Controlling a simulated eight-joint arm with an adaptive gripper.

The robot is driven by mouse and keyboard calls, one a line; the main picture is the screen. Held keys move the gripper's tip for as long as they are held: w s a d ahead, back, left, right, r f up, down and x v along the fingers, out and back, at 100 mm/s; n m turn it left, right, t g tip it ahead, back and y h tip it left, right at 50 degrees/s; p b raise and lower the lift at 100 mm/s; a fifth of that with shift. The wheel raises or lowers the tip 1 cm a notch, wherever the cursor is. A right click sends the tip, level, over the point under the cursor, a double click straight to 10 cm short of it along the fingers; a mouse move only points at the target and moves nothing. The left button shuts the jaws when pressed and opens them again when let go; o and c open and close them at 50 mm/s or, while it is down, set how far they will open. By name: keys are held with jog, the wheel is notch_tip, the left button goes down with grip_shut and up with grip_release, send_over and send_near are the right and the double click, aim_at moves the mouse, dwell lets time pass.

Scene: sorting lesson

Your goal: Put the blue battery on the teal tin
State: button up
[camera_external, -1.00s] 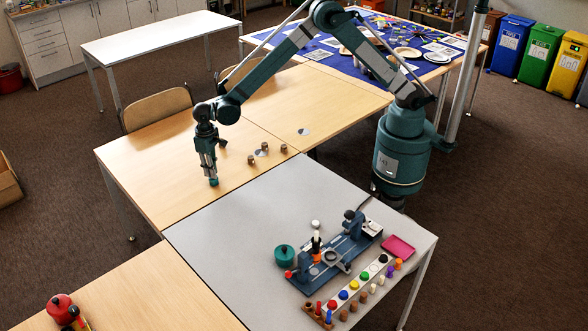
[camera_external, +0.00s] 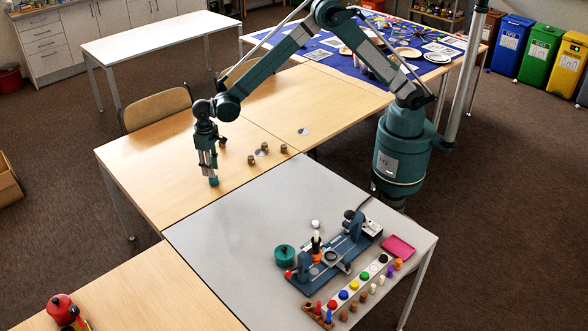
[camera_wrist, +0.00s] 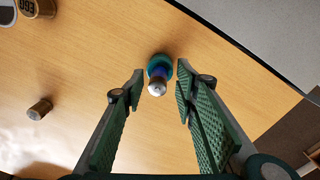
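The blue battery (camera_wrist: 160,73), with a silver end (camera_wrist: 157,87), appears to stand on the teal tin (camera_wrist: 157,59) in the wrist view; the contact itself is hard to see. My gripper (camera_wrist: 160,78) is open, its two green padded fingers on either side of the battery with gaps showing on both sides. In the external view my gripper (camera_external: 209,170) points down over the wooden table, and the teal tin (camera_external: 214,182) shows just below the fingers. The battery is too small to make out there.
Several small brown cylinders (camera_external: 283,149) stand right of my gripper, around a pale disc (camera_external: 263,152). Another disc (camera_external: 303,132) lies farther back. A grey table (camera_external: 220,230) adjoins in front, bearing a blue-grey device (camera_external: 340,258) and coloured pieces.

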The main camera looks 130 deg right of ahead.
notch_tip(320, 180, up, 11)
jog(key=p, duration=0.1)
jog(key=shift+f, duration=0.2)
dwell(0.6)
jog(key=s+a+r+n+t, duration=0.1)
jog(key=s+a+r+n, duration=0.1)
jog(key=s+a+r, duration=0.45)
jog(key=s+a+r+n+t, duration=0.15)
jog(key=s+a+r, duration=0.25)
jog(key=a+r, duration=0.6)
jog(key=s+a+r+n+t, duration=0.1)
jog(key=s+a+r+n, duration=0.35)
jog(key=a, duration=0.65)
jog(key=s+a+n+t, duration=0.1)
jog(key=s+a, duration=0.5)
jog(key=s, duration=0.3)
jog(key=s+a+f+n+t, duration=0.1)
jog(key=s+a+n, duration=0.1)
jog(key=s+a, duration=0.3)
jog(key=s+a+n+t, duration=0.1)
jog(key=s+a, duration=0.5)
jog(key=s, duration=0.7)
jog(key=shift+a+f+n+t, duration=0.25)
jog(key=shift+a+n+t, duration=0.05)
jog(key=shift+t, duration=0.05)
